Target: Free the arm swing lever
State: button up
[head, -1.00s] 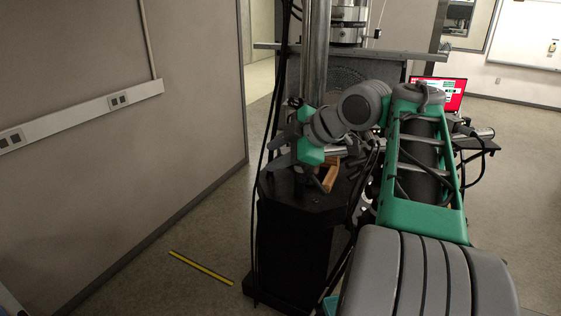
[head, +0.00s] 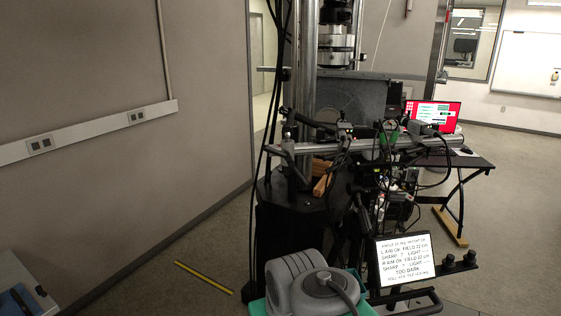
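A horizontal silver bar (head: 380,142) crosses in front of the testing machine's column, with cameras and cables mounted along it. At its left end, a dark clamp with a grey handle-like part (head: 289,150) stands above the black base (head: 290,215). This may be the arm swing lever, but it is too small to tell, and so is whether it is locked. My gripper is not in view. Only a grey and green part of my own arm shows at the bottom centre, well below and in front of the bar.
A lit text screen (head: 405,260) reading "TOO DARK" stands low right of centre. Wooden blocks (head: 321,175) lie on the base. A laptop (head: 433,116) is on a desk at right. Black cables hang by the column. Floor at left is open, with a yellow strip (head: 204,278).

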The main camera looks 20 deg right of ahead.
aim_at(288, 157)
jog(key=u, duration=0.65)
jog(key=i, duration=0.6)
jog(key=u, duration=0.65)
